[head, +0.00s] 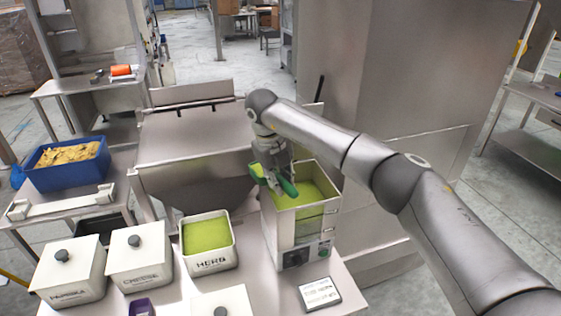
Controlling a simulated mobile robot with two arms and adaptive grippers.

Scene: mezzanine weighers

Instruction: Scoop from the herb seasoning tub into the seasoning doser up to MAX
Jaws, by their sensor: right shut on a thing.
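The herb seasoning tub (209,266) is an open white tub labelled HERB, with green seasoning in it, at the lower middle. The seasoning doser (277,231) is a metal box with an open top and a front window, right of the tub. Green seasoning shows inside it and through the window; I cannot read a MAX mark. My right gripper (279,167) is shut on a green scoop (288,187) above the doser's left part. Light green at the scoop's left end looks like seasoning. The arm partly hides the gripper. My left gripper is not in view.
Lidded white tubs (70,272) labelled PAPRIKA and CHEESE stand left of the herb tub; another lid shows at the bottom edge. A small sign (320,294) lies before the doser. A blue crate (66,178) of yellow chips stands left. A metal hopper (190,180) is behind.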

